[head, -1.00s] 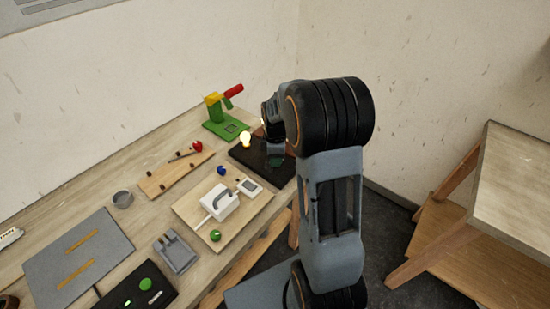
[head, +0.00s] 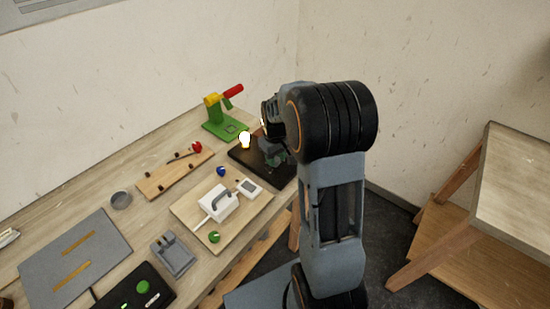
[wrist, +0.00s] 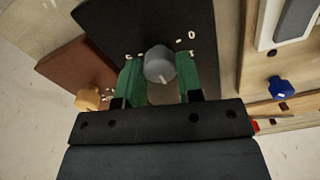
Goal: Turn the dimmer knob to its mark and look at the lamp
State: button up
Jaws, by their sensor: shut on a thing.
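The dimmer knob (wrist: 158,62) is a grey knob on a dark board (wrist: 185,18), with small white marks around it. My gripper (wrist: 160,75) has green fingers shut on the knob from both sides. The knob carries a pale pointer line; whether it meets its mark cannot be told. In the head view, the lamp bulb (head: 245,139) glows bright whitish yellow at the left corner of the dark board (head: 240,156). My gripper (head: 271,155) is over that board, partly hidden by my arm, and the knob is hidden there.
A green stand (head: 222,130) with a red lever is behind the board. A wooden panel (head: 188,228) with a white switch box (head: 217,204) and a blue knob (head: 221,171) lies in front. A brown block (wrist: 75,65) with an orange part is beside the dark board.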

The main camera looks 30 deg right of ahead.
jog(key=m, duration=0.4)
jog(key=shift+m, duration=0.3)
jog(key=m, duration=0.5)
jog(key=shift+b, duration=0.35)
jog(key=m, duration=0.9)
jog(key=shift+s+m, duration=0.1)
jog(key=shift+m, duration=0.6)
jog(key=o, duration=0.9)
